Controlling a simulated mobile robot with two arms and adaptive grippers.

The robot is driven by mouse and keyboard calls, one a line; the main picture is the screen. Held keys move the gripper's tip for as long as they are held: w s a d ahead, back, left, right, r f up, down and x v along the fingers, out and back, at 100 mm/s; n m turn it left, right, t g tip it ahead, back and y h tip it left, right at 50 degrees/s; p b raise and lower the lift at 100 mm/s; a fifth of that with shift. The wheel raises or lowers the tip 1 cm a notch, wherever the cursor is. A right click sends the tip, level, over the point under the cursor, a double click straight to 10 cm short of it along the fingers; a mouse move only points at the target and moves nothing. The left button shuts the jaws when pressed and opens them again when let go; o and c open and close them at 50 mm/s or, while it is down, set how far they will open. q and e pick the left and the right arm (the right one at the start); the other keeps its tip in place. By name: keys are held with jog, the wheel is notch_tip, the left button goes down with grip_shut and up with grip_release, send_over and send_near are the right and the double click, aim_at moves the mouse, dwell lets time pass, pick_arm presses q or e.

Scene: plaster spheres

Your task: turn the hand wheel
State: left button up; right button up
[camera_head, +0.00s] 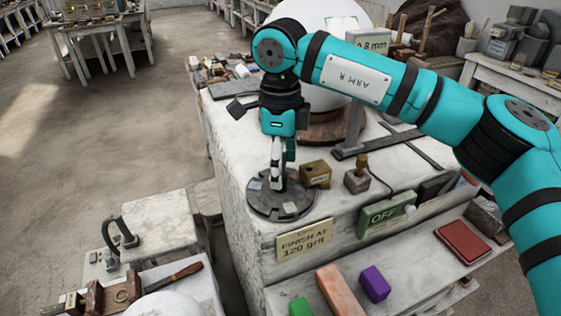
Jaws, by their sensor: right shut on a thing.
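The hand wheel (263,207) is a dark, flat, round disc with small pale patches on top. It lies level at the front left corner of a white plaster-covered bench. My right gripper (277,180) reaches straight down over it, its arm coming in from the right. Its fingers are shut on the hand wheel near the far right part of the disc; they hide most of the part they grip. My left gripper is not in view.
A brass-coloured block (315,174) stands close right of the wheel, with a green OFF box (386,214) farther right. A large white sphere (318,90) stands behind on a brown base. A "FINISH AT 120 grit" sign (304,240) hangs in front. Open floor lies left.

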jog(key=shift+n+b, duration=0.3)
jog(key=shift+b, duration=0.15)
jog(key=shift+r, duration=0.15)
jog(key=o, duration=1.7)
notch_tip(320, 180, up, 12)
jog(key=shift+f, duration=0.1)
